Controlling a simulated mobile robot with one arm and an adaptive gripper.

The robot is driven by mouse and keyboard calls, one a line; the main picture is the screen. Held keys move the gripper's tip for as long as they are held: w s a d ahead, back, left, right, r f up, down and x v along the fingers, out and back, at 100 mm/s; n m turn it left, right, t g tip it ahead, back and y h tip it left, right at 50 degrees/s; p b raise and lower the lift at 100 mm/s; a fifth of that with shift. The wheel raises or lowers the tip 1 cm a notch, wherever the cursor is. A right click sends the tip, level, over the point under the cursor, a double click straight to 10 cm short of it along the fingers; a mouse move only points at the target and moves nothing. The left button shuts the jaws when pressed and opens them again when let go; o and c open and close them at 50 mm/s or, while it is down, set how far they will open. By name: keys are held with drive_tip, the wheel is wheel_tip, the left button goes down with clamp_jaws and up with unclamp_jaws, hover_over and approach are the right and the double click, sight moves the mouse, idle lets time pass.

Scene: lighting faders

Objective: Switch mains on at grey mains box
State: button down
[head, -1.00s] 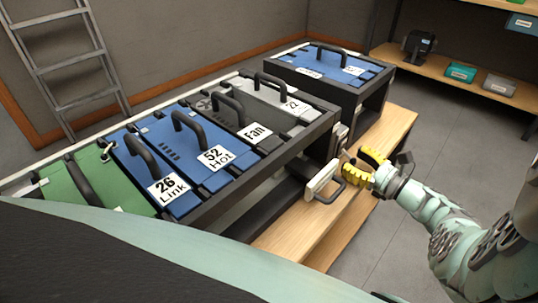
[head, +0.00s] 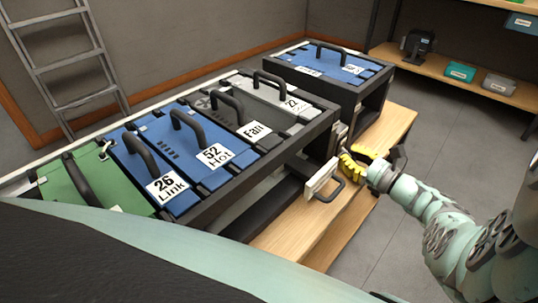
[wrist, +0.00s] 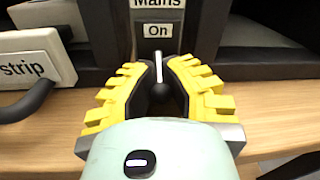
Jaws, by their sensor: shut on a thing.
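The grey mains box (wrist: 187,35) faces me in the wrist view, with a "Mains" label (wrist: 158,4) above an "On" label (wrist: 156,30). Below them is a switch lever (wrist: 158,70), a pale thin bar with a dark round part at its lower end. My gripper (wrist: 158,75), with yellow ribbed fingers, is shut on the lever, one finger on each side. The fingertips hide part of the panel, and the lever's exact position is hard to tell. In the head view the box (head: 341,133) shows small at the rack's right end, with my gripper (head: 350,158) against it.
A white block labelled "strip" (wrist: 25,62) with a dark handle stands close left of my gripper. The wooden bench (head: 290,240) lies below. Grey floor (head: 450,140) to the right is clear.

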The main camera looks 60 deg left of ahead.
sight(350, 155)
drive_tip(key=shift+r+p, duration=0.2)
drive_tip(key=shift+p, duration=0.15)
drive_tip(key=shift+r+h+p, duration=0.3)
drive_tip(key=shift+h+p, duration=0.1)
drive_tip(key=shift+p, duration=0.55)
drive_tip(key=h+p, duration=0.1)
drive_tip(key=p, duration=0.1)
drive_tip(key=shift+d+r+t+p, duration=0.1)
drive_tip(key=shift+r+t+p, duration=0.2)
drive_tip(key=shift+p, duration=0.1)
drive_tip(key=h+p, duration=0.1)
drive_tip(key=p, duration=0.2)
drive_tip(key=h+p, duration=0.2)
drive_tip(key=p, duration=0.1)
drive_tip(key=shift+r, duration=0.25)
drive_tip(key=h+p, duration=0.1)
drive_tip(key=t+h+p, duration=0.1)
drive_tip(key=p, duration=0.1)
drive_tip(key=shift+r+h, duration=0.25)
drive_tip(key=shift+h, duration=0.05)
drive_tip(key=shift+a+r+n+t+h+p, duration=0.15)
drive_tip(key=shift+h+p, duration=0.1)
drive_tip(key=shift+h, duration=0.55)
drive_tip(key=shift+a+r+n+t+h+p, duration=0.1)
drive_tip(key=shift+n+t+h+p, duration=0.1)
drive_tip(key=shift+h, duration=0.6)
drive_tip(key=shift+s, duration=0.1)
